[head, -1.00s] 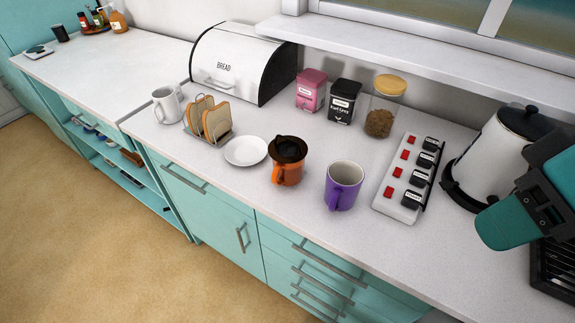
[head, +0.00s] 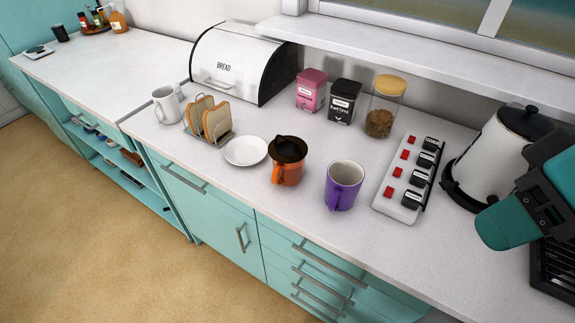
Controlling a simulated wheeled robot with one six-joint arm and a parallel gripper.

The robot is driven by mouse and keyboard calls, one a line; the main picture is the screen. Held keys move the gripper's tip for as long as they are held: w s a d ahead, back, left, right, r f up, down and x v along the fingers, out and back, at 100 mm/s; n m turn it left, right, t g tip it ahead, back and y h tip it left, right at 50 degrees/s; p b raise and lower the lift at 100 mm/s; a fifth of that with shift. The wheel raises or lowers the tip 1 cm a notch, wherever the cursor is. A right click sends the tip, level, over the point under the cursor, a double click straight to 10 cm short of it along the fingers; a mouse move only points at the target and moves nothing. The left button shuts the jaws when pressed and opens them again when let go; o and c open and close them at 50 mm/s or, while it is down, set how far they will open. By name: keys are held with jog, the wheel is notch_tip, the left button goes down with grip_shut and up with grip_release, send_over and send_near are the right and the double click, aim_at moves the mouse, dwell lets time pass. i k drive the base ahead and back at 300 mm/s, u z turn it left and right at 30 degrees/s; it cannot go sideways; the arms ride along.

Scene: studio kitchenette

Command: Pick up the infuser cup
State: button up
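The infuser cup appears to be the orange mug (head: 287,173) with a dark brown infuser or lid (head: 287,149) set in its top. It stands upright on the white counter (head: 262,200), near the front edge, with its handle toward the front. A purple mug (head: 343,186) with a pale inside stands to its right, apart from it. A white saucer (head: 245,151) lies to its left. A teal and black link of my arm shows at the right edge, well away from the orange mug. My gripper's fingers are not in view.
Behind stand a pink tin (head: 311,90), a black tin (head: 343,101) and a jar (head: 385,106) below a shelf (head: 430,58). A power strip (head: 408,178) and kettle (head: 496,158) are at right. A toast rack (head: 208,121), white mug (head: 167,104) and bread bin (head: 244,62) are at left.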

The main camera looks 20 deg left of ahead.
aim_at(277, 145)
jog(key=u, duration=0.05)
jog(key=k, duration=0.45)
jog(key=u, duration=1.9)
jog(key=i, duration=1.25)
jog(key=z, duration=0.85)
